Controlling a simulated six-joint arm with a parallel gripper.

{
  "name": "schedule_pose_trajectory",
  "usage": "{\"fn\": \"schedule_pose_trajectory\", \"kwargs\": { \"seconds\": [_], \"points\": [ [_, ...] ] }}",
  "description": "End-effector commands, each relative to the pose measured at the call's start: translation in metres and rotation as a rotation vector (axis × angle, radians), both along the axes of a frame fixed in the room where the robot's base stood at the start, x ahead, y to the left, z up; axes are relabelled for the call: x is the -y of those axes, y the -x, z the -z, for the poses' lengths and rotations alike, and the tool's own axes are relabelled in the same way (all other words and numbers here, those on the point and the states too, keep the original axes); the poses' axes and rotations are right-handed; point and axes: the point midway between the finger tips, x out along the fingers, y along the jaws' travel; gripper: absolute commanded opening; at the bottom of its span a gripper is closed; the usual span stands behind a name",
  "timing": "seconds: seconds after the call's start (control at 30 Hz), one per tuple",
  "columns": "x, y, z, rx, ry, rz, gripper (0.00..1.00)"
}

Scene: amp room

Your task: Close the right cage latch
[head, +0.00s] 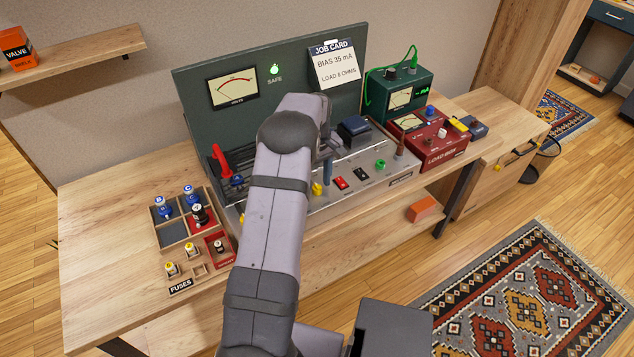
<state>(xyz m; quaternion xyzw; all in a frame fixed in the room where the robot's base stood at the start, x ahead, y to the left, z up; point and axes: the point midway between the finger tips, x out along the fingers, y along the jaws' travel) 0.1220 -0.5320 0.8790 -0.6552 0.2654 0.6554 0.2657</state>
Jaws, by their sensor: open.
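The amplifier chassis (345,190) stands on the bench in front of a dark green panel. My arm crosses in front of its middle and hides much of it, including most of the cage area. The right cage latch cannot be made out. My gripper (327,152) is small and partly hidden behind my arm, pointing down over the chassis left of a dark blue transformer block (354,130). It is open, and I see nothing held in it. I cannot tell how far it is from the latch.
A red lever (220,161) rises at the chassis's left end. A wooden fuse tray (155,232) lies at the left of the bench (105,250). A red load box (433,140) and a green meter box (411,78) with a cable stand at the right. The bench's left end is clear.

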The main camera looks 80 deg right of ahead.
Motion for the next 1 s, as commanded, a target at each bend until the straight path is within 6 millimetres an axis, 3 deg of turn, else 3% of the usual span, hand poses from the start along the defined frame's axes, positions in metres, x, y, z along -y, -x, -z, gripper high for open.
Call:
{"fn": "schedule_pose_trajectory", "kwargs": {
  "seconds": [0.5,1.0],
  "points": [
    [0.001,0.0,-0.062,0.0,0.004,-0.001,0.42],
    [0.0,0.0,-0.068,0.0,0.003,-0.001,0.42]
  ]
}}
